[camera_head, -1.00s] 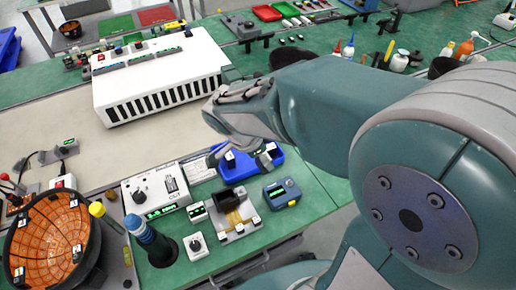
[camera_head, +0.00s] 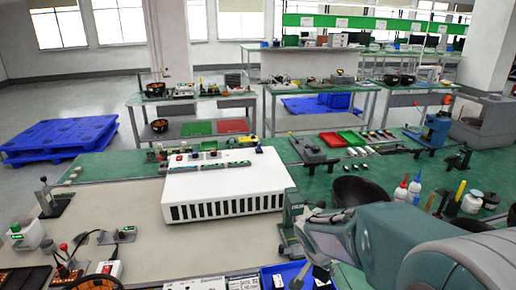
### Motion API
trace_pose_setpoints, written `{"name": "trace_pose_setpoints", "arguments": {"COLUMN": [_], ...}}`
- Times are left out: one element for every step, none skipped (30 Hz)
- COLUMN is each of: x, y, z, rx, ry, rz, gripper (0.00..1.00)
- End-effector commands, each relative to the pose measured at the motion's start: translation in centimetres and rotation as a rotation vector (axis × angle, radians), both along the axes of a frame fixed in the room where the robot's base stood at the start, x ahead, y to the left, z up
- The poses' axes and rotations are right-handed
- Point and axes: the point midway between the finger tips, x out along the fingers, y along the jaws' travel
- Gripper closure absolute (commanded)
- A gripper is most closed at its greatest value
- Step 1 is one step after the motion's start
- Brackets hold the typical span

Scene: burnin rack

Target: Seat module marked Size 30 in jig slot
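My gripper (camera_head: 312,277) is at the bottom edge of the view, over or beside a blue tray (camera_head: 278,272). Its fingers are small and partly cut off, so I cannot tell whether they are open, shut or holding something. I cannot make out a module marked Size 30, and the jig slot is not in view. A white labelled box (camera_head: 243,283) shows left of the tray, cut off by the bottom edge; its label is too small to read.
A white slotted rack (camera_head: 225,200) stands behind the tray on the beige mat (camera_head: 120,215). Bottles (camera_head: 401,189) and a black bowl (camera_head: 358,193) stand on the right. A lever device (camera_head: 291,215) is near my arm. Blue pallets (camera_head: 62,137) lie on the floor.

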Motion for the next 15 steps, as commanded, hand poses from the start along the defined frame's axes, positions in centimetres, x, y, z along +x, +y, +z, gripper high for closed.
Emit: {"name": "trace_pose_setpoints", "arguments": {"x": [0.6,1.0,1.4,1.7,2.1,2.5,2.7,3.0,3.4,3.7,3.9,4.3,4.5,4.8,5.1], "y": [-0.5,-0.8,-1.1,-1.3,-1.6,-1.9,-2.1,-2.4,-2.7,-2.9,-3.2,-3.5,-3.7,-4.0,-4.3], "z": [-0.1,-0.2,-0.3,-0.4,-0.4,-0.5,-0.5,-0.6,-0.7,-0.7,-0.7,-0.8,-0.8,-0.9,-0.9], "rx": [0.001,0.001,0.001,0.001,0.001,0.001,0.000,0.002,0.001,0.001,0.001,0.001,0.000,0.002,0.001], "ry": [-0.001,-0.001,-0.001,0.000,-0.001,-0.002,-0.001,-0.001,0.000,-0.002,-0.002,-0.001,-0.001,-0.001,-0.002], "rz": [0.031,0.052,0.080,0.100,0.120,0.146,0.164,0.181,0.206,0.223,0.239,0.259,0.277,0.291,0.311], "gripper": [0.86,0.86,0.86,0.86,0.86,0.86,0.86,0.86,0.86,0.86,0.86,0.86,0.86,0.86,0.86]}}
